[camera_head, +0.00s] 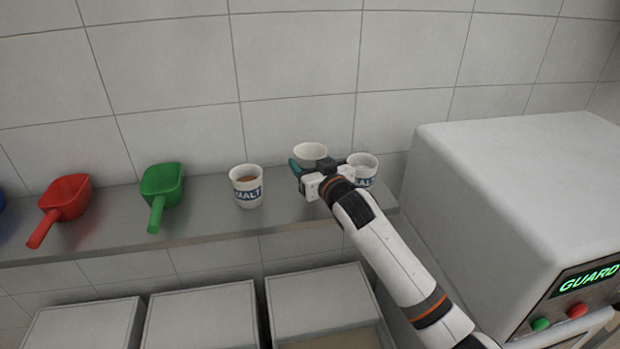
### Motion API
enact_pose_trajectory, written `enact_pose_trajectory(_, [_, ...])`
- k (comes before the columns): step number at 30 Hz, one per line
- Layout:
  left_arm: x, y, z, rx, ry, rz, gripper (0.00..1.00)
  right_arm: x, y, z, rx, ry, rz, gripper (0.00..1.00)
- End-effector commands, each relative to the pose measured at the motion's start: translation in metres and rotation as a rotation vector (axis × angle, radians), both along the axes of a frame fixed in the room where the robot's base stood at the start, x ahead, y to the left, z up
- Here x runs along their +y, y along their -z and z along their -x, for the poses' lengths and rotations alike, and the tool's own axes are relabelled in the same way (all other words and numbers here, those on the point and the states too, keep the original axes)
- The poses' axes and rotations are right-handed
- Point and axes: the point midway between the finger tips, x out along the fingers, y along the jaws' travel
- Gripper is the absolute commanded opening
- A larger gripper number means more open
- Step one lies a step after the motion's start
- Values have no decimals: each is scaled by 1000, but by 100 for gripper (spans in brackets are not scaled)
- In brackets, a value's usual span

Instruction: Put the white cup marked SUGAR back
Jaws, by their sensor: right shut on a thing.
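A white cup (311,151) is at the right part of the steel shelf, behind my right gripper (308,168). Only its upper part and rim show, and any word on it is hidden. My right gripper is shut on this cup, with its arm reaching in from the lower right. I cannot tell whether the cup's base touches the shelf. My left gripper is out of view.
On the shelf (215,217), a cup marked MALT (247,187) stands left of the held cup. Another cup (363,165), its label partly hidden and ending in ALT, stands close on the right. Green (162,186) and red (66,197) scoops lie left. A GUARD machine (520,185) stands right.

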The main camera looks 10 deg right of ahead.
Motion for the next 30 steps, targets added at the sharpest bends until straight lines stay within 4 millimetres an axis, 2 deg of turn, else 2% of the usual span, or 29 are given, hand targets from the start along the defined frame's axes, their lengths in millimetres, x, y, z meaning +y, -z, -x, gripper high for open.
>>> enact_pose_trajectory(12, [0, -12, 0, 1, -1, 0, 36, 1, 45, 0, -1, -1, -1, 41])
enact_pose_trajectory(22, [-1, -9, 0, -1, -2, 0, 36, 1, 49, 0, -3, -1, -1, 41])
enact_pose_trajectory(23, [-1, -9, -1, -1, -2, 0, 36, 1, 49, 0, -2, -1, 0, 66])
enact_pose_trajectory(24, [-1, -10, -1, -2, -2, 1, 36, 1, 48, 0, -2, -1, 0, 72])
enact_pose_trajectory(27, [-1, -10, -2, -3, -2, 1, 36, 1, 48, 0, -2, -1, 0, 86])
enact_pose_trajectory(30, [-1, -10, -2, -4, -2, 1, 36, 1, 48, 0, -2, -1, 0, 86])
